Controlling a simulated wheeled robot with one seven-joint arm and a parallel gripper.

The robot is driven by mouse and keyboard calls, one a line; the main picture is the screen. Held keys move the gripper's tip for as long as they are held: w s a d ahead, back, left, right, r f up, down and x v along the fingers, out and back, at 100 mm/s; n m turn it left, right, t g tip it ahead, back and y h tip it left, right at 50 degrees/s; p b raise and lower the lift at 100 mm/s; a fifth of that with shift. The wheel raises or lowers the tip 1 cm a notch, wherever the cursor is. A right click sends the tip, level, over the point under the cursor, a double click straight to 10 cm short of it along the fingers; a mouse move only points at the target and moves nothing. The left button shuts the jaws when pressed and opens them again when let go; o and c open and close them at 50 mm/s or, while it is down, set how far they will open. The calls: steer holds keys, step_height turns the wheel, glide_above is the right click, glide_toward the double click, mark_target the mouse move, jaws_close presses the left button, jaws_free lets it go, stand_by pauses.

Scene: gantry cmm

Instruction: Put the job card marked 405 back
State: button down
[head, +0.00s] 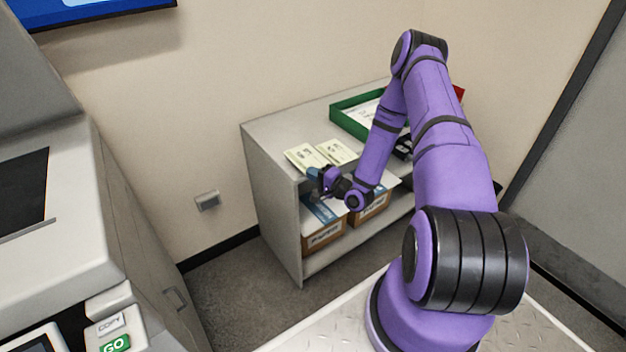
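Two pale cards lie side by side on top of the grey shelf unit (270,200), a left card (303,157) and a right card (338,151). Their markings are too small to read, so I cannot tell whether either is 405. My gripper (318,180) is at the front edge of the shelf top, just in front of the cards and above the left box. Its fingers are small and partly hidden by its own body; I cannot tell whether they are open or hold anything.
Two brown labelled boxes, left (322,240) and right (370,210), stand on the shelf below, with white and blue papers inside. A green tray (345,118) holding paper sits farther back on top. A grey machine (60,210) stands at left. Carpet (235,295) is clear.

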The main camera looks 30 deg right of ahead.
steer(key=shift+w+d, duration=0.25)
steer(key=shift+w, duration=0.2)
steer(key=shift+f, duration=1.8)
steer(key=shift+f, duration=0.15)
steer(key=c, duration=1.4)
jaws_free()
